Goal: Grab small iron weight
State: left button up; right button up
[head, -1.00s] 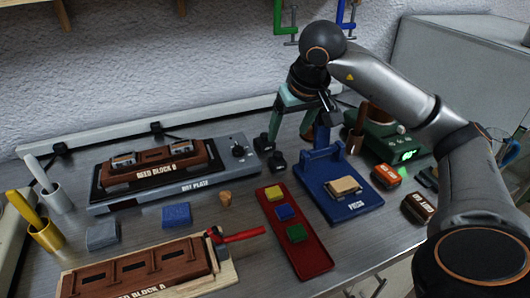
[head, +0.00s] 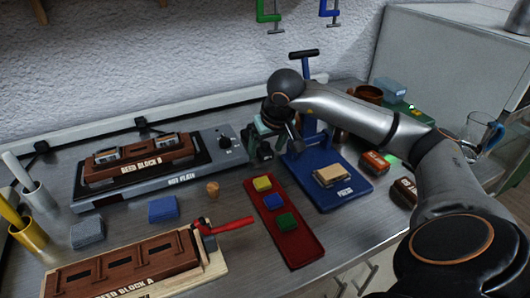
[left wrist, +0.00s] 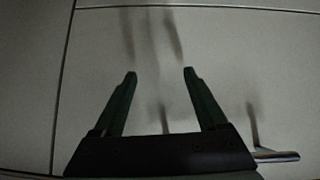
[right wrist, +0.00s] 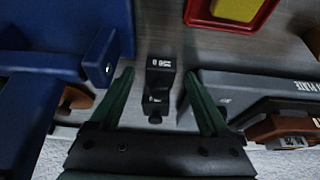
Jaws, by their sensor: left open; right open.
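Small dark iron weights (head: 265,152) stand on the steel bench between the hot plate and the blue press, partly hidden by my right gripper in the head view. In the right wrist view, dark weight blocks (right wrist: 160,72) with pale markings and a small knob lie between the two fingers. I cannot tell exactly where one block ends and another begins. My right gripper (head: 268,140) is open, its green fingers (right wrist: 160,85) on either side of the weights with gaps showing. My left gripper (left wrist: 160,75) is open and empty, in front of plain pale cabinet panels.
The blue press (head: 345,192) is close to the right of my right gripper. The hot plate (head: 223,165) is to its left. A red tray (head: 297,247) with coloured blocks lies in front. Reed block A (head: 130,262) sits at the front left.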

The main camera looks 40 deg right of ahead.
grip_shut()
dwell(0.6)
jog(key=shift+r, duration=0.1)
